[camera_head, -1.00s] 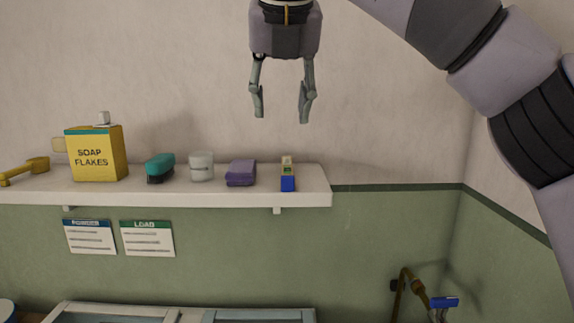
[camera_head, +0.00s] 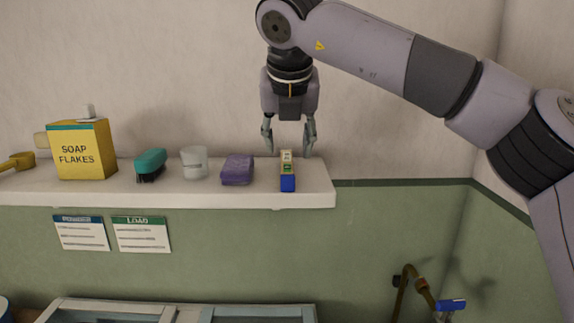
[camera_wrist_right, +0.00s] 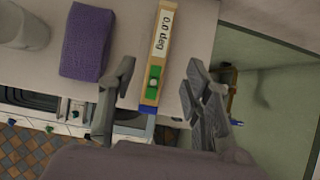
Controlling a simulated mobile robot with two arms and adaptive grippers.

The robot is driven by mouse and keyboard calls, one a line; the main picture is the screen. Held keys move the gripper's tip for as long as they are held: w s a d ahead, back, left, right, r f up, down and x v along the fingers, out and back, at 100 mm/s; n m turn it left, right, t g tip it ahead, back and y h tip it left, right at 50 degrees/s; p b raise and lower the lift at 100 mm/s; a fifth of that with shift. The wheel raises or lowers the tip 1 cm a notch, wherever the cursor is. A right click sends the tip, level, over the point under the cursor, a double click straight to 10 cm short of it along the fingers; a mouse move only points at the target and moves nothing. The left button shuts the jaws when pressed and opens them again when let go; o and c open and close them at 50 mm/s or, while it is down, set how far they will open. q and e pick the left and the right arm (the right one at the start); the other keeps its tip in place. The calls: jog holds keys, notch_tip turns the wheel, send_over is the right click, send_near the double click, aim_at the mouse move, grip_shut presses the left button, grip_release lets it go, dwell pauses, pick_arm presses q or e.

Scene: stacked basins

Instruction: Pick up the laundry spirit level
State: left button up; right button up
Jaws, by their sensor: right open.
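The spirit level (camera_head: 287,171) is a small bar, yellow with a white label and a green vial patch, with a blue end facing front. It lies near the right end of the white wall shelf (camera_head: 200,195). In the right wrist view the spirit level (camera_wrist_right: 157,60) shows a "0.0 deg" label and lies between the two fingers. My right gripper (camera_head: 289,152) is open and empty, pointing down with its fingertips either side of the level's far part. I cannot tell whether the fingertips are above it or level with it. My left gripper is not in view.
A purple block (camera_head: 237,170) lies just left of the level, with a white cup (camera_head: 195,163), a teal brush (camera_head: 150,164) and a yellow soap flakes box (camera_head: 80,150) further left. The shelf ends a little right of the level. A brass tap (camera_head: 408,280) is low at right.

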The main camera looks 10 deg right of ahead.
aim_at(287, 162)
jog(key=shift+w+f+p, duration=0.25)
jog(key=shift+f+p, duration=0.15)
jog(key=shift+p, duration=0.1)
jog(key=p+x, duration=0.1)
jog(key=x, duration=0.2)
jog(key=shift+w+f, duration=0.25)
jog(key=shift+f, duration=0.05)
jog(key=shift+w+d+f, duration=0.1)
jog(key=shift+f, duration=0.2)
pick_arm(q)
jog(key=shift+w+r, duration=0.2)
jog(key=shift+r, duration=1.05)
pick_arm(e)
jog(key=shift+c, duration=0.4)
jog(key=shift+c, duration=0.6)
grip_shut()
jog(key=shift+r, duration=0.1)
